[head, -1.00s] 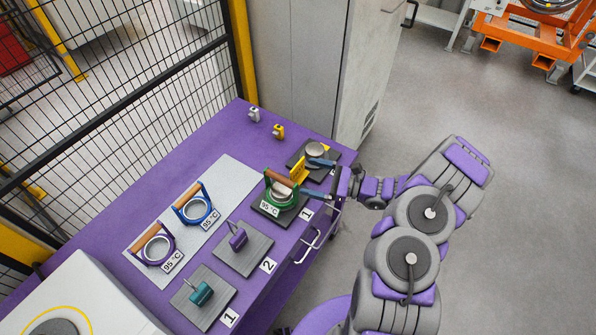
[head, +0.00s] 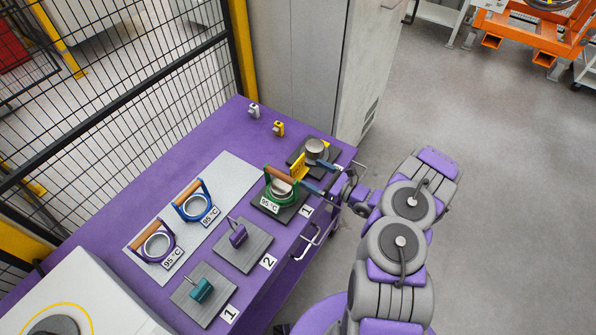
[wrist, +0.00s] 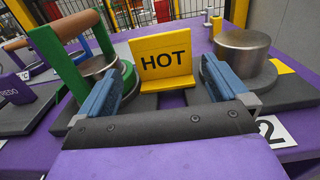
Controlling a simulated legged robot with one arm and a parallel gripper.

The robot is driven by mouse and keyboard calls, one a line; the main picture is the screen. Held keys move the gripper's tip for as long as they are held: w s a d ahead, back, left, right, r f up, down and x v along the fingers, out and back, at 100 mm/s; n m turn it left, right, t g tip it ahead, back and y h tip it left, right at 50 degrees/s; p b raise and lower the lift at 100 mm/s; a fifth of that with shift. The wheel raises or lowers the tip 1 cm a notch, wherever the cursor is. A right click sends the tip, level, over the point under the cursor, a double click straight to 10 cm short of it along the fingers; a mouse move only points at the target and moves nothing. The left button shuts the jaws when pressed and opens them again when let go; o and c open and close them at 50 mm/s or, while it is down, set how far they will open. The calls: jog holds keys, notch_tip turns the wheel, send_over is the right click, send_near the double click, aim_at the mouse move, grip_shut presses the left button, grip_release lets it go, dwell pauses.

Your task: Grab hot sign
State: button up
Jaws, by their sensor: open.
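The yellow HOT sign (head: 298,166) stands upright on the purple table, between a green ring with a wooden handle and a metal cylinder. In the wrist view the HOT sign (wrist: 165,62) faces me, black letters readable, with a yellow foot. My gripper (head: 315,175) is at the table's right edge, on the near side of the sign. In the wrist view my gripper (wrist: 163,85) is open, its two blue fingers apart. The sign shows between and beyond them; I cannot tell whether its foot lies between the tips. Nothing is held.
The green ring (head: 267,190) sits close to the left finger and the metal cylinder (head: 316,148) close to the right one. Blue (head: 181,209) and purple (head: 146,250) rings lie on a grey plate. Two small clips (head: 279,128) stand at the back. Mesh fencing borders the left.

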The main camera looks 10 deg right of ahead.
aim_at(299, 165)
jog(key=b+x, duration=0.1)
jog(key=x, duration=0.8)
jog(key=shift+w+r+b, duration=0.2)
jog(key=shift+b, duration=0.2)
jog(key=shift+c, duration=0.3)
jog(key=c, duration=0.6)
